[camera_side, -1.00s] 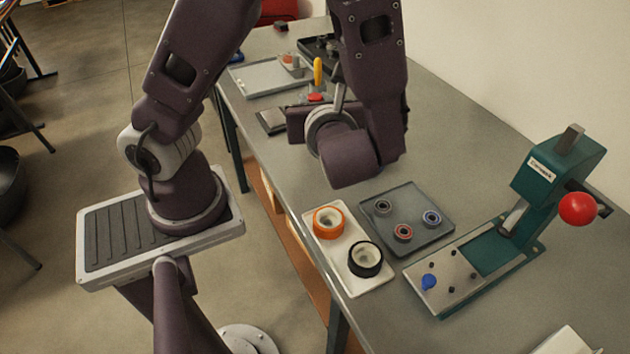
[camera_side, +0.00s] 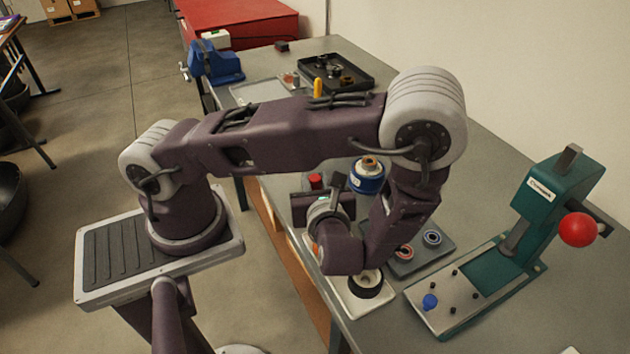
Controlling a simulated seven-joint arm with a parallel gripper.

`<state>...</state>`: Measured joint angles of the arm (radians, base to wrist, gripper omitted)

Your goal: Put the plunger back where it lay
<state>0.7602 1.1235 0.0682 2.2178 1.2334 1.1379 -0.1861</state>
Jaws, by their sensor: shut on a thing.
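My gripper (camera_side: 322,206) hangs over the back left part of the white tray (camera_side: 349,304). Its fingers and most of what they hold are hidden behind my wrist, so the plunger's shape cannot be made out. A small red piece (camera_side: 315,181) shows just above my gripper; I cannot tell whether it belongs to the held plunger. In the tray a black ring (camera_side: 365,284) lies at the front, and an orange ring is almost wholly covered by my gripper.
A grey tray (camera_side: 441,250) with bearings lies right of the white tray, partly hidden. A green press (camera_side: 533,215) with a red ball lever (camera_side: 577,229) stands at the right; its plate holds a blue knob (camera_side: 429,301). A blue can (camera_side: 367,178) stands behind my forearm.

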